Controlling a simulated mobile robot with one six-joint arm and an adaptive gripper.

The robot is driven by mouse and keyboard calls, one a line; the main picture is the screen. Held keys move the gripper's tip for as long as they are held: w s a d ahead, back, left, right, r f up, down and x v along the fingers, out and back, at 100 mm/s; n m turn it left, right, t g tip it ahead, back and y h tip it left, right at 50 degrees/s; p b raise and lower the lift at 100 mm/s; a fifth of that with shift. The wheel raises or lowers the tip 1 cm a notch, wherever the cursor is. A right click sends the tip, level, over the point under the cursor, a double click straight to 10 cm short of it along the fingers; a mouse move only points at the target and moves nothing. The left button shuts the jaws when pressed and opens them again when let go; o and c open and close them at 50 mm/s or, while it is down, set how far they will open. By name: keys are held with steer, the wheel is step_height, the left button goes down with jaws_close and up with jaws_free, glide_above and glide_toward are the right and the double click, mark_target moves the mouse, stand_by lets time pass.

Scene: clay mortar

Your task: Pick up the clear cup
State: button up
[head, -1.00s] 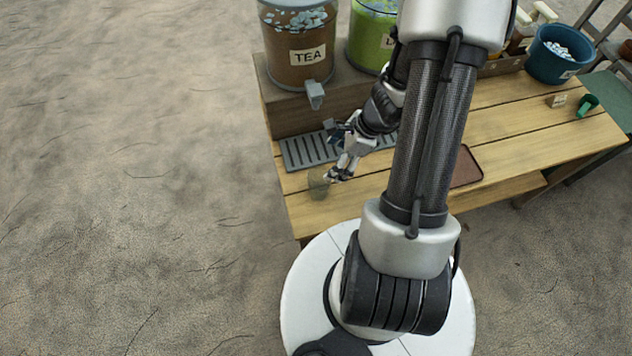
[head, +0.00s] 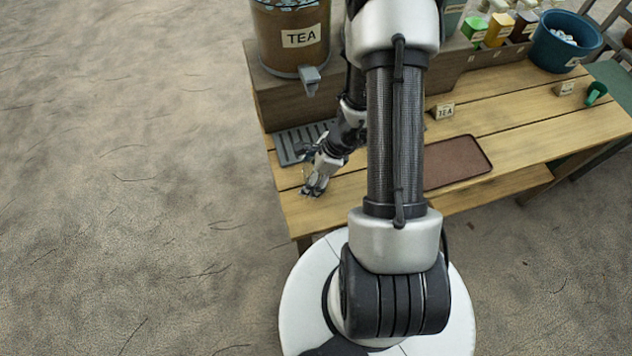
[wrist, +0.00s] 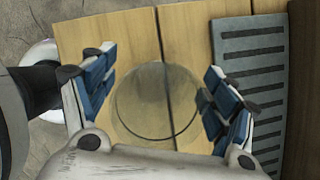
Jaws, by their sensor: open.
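The clear cup (wrist: 155,102) shows in the wrist view as a round, see-through shape on the wooden table, between the two fingers of my gripper (wrist: 155,95). The fingers have blue pads and are spread apart, one on each side of the cup. The right finger is close to the cup's rim; I cannot tell if it touches. In the head view my gripper (head: 314,190) is low over the table's near left corner, and the cup there is hidden or too faint to make out.
A grey slotted drip tray (wrist: 250,85) lies just right of the cup. The tea dispenser (head: 290,40) stands behind with its spigot (head: 310,78) overhanging. A brown mat (head: 458,163), a blue bucket (head: 565,42) and a green scoop (head: 596,93) are to the right.

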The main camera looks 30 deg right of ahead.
steer(key=shift+f, duration=0.2)
steer(key=shift+c, duration=0.4)
steer(key=c, duration=1.1)
